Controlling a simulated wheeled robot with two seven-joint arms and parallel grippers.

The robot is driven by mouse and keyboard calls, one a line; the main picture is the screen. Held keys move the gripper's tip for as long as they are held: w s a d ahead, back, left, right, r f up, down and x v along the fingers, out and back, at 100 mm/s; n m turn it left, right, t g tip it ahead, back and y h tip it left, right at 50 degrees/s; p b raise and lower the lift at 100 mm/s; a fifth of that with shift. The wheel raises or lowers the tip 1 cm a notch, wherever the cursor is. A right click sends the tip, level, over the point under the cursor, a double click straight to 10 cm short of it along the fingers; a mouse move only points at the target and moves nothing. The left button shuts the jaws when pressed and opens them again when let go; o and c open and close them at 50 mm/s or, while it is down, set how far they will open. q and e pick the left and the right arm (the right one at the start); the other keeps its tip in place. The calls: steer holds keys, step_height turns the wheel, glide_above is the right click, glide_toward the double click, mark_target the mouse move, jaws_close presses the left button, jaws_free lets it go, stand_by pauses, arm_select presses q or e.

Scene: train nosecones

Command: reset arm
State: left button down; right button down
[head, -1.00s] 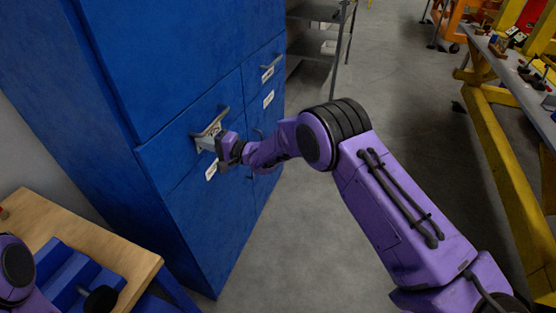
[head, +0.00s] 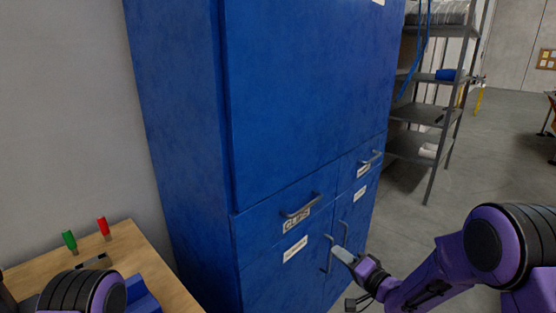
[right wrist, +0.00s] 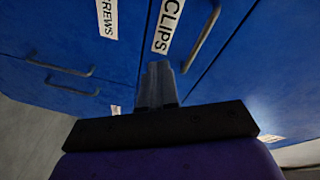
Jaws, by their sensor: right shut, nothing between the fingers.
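My right gripper (head: 342,254) is shut and empty, its pale fingers together, in front of the blue cabinet's lower doors. It is below and to the right of the CLIPS drawer handle (head: 301,205), apart from it. In the right wrist view the shut fingers (right wrist: 157,82) point toward the cabinet front, near the CLIPS label (right wrist: 168,25). Part of my left arm (head: 85,292) shows at the bottom left; its gripper cannot be made out.
The tall blue cabinet (head: 300,100) fills the middle; its drawers look closed. A wooden table (head: 140,262) with a green (head: 69,240) and a red object (head: 104,228) stands at left. A grey shelf rack (head: 432,120) stands behind. Open floor lies at right.

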steer(key=s+d+f+g+h, duration=0.2)
steer(key=s+d+f+h, duration=0.15)
steer(key=s+f, duration=0.5)
steer(key=s+d+f+g+h, duration=0.25)
steer(key=s+f+h, duration=0.25)
steer(key=s+f, duration=0.4)
steer(key=s+d+f+g+h, duration=0.1)
steer(key=s+d+f+g, duration=0.1)
steer(key=s, duration=1)
steer(key=s+d+f+g+h, duration=0.2)
steer(key=s+f+g, duration=0.3)
steer(key=s, duration=0.6)
step_height(320, 180, down, 2)
steer(key=shift+s+d, duration=0.2)
steer(key=shift+s, duration=0.2)
steer(key=shift+h, duration=0.25)
